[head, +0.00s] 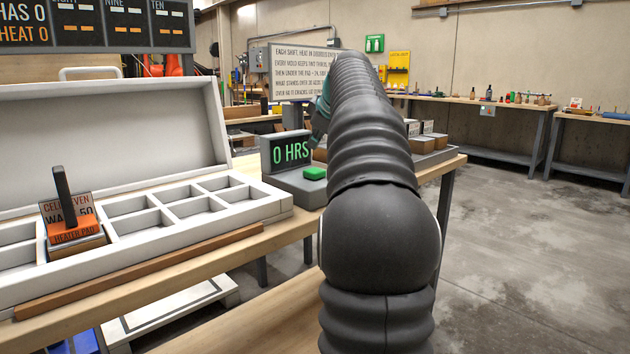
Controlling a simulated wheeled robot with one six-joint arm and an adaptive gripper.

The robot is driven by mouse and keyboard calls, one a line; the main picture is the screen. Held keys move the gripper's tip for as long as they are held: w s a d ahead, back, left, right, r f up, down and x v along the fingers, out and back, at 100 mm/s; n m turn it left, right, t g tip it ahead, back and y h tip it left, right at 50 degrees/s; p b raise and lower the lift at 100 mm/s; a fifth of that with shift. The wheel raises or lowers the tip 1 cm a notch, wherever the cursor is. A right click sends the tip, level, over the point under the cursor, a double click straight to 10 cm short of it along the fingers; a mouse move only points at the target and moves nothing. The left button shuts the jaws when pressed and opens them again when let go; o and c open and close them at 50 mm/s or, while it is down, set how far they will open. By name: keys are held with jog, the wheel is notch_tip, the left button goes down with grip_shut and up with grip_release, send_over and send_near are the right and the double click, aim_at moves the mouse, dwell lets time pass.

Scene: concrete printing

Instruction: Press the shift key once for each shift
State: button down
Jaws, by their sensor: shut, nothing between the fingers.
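The shift key is a green button (314,173) on the grey base of a small console, right of the middle of the bench. The console's dark display (289,153) reads "0 HRS" in green. My gripper (318,128) shows only in part, beyond the left side of my arm. It is shut and empty, and its tip points down near the top right of the display, above the green button in the picture. My arm hides much of it, and I cannot tell the exact gap to the button.
A white case (275,206) with an open lid and several compartments stands left of the console. An orange-fronted heater pad block (70,225) with a dark handle sits in it. Brown-and-white blocks (424,142) stand behind my arm. A notice board (300,70) stands behind.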

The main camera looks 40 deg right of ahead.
aim_at(311, 169)
jog(key=shift+f+b, duration=1.2)
jog(key=shift+f, duration=0.75)
jog(key=shift+f+b, duration=0.3)
jog(key=shift+f, duration=0.15)
jog(key=shift+f+b, duration=0.4)
jog(key=shift+f, duration=0.1)
dwell(0.9)
jog(key=shift+r, duration=0.1)
jog(key=shift+r+p, duration=0.85)
jog(key=shift+p, duration=0.05)
jog(key=shift+r, duration=0.1)
notch_tip(311, 169, up, 5)
jog(key=p, duration=0.4)
jog(key=shift+p, duration=0.4)
